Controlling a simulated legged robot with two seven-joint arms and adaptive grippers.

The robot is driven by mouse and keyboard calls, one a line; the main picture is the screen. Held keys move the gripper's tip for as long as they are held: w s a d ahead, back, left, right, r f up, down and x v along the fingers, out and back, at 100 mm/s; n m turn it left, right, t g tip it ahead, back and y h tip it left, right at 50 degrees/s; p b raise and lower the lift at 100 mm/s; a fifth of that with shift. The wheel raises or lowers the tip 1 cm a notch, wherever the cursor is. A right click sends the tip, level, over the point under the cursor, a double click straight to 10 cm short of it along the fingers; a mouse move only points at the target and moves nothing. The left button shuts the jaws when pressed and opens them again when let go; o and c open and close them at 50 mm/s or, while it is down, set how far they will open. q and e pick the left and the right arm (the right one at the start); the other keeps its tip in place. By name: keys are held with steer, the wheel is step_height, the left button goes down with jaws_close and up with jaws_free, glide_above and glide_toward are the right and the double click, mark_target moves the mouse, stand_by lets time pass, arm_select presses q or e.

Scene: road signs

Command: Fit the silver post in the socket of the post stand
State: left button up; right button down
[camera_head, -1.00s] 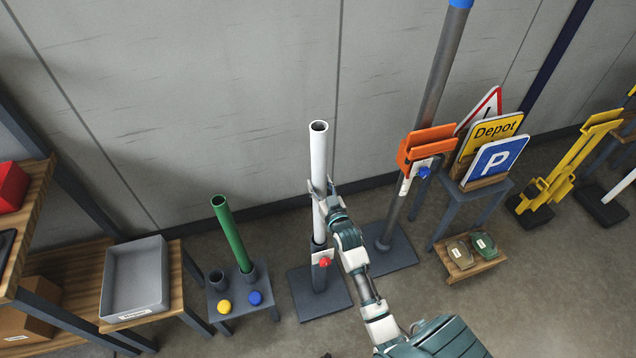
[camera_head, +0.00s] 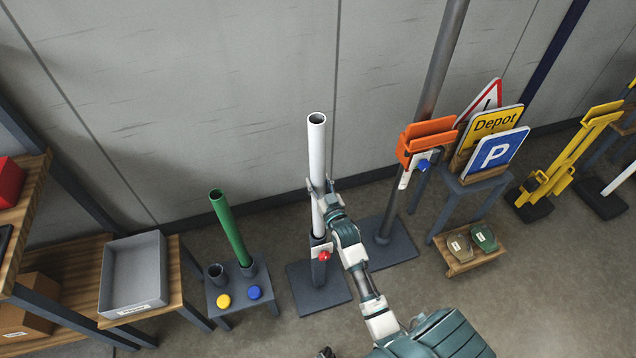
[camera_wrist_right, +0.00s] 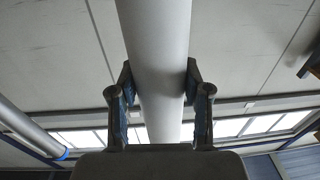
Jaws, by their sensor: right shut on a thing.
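The silver post (camera_head: 317,155) looks pale, almost white, and stands about upright with its open hollow end at the top. My right gripper (camera_head: 322,187) is shut on it around mid-height. In the right wrist view the post (camera_wrist_right: 158,60) runs between the two fingers (camera_wrist_right: 158,95). The post's lower end meets the dark socket of the post stand (camera_head: 318,292), which has a flat base and a red knob (camera_head: 324,256). The post looks in line with the socket, but I cannot tell how deep it sits. My left gripper cannot be made out.
A grey post (camera_head: 440,70) with an orange bracket (camera_head: 425,143) stands close on the right. A green post (camera_head: 229,228) stands in a small table on the left, near a grey tray (camera_head: 133,275). Several signs (camera_head: 497,155) rest on a stool at right. The wall is close behind.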

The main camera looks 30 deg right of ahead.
steer(key=shift+s+a+f, duration=0.1)
steer(key=shift+a+f, duration=0.2)
steer(key=shift+f, duration=0.7)
steer(key=c, duration=0.6)
jaws_free()
steer(key=shift+f, duration=0.1)
steer(key=shift+o, duration=0.9)
steer(key=shift+w+d+f, duration=0.1)
steer(key=shift+w+d, duration=0.1)
steer(key=shift+w, duration=0.15)
steer(key=shift+s+d+r, duration=0.1)
steer(key=shift+r, duration=0.1)
steer(key=s+a, duration=0.2)
steer(key=s, duration=0.9)
steer(key=shift+s, duration=0.4)
steer(key=shift+f, duration=0.1)
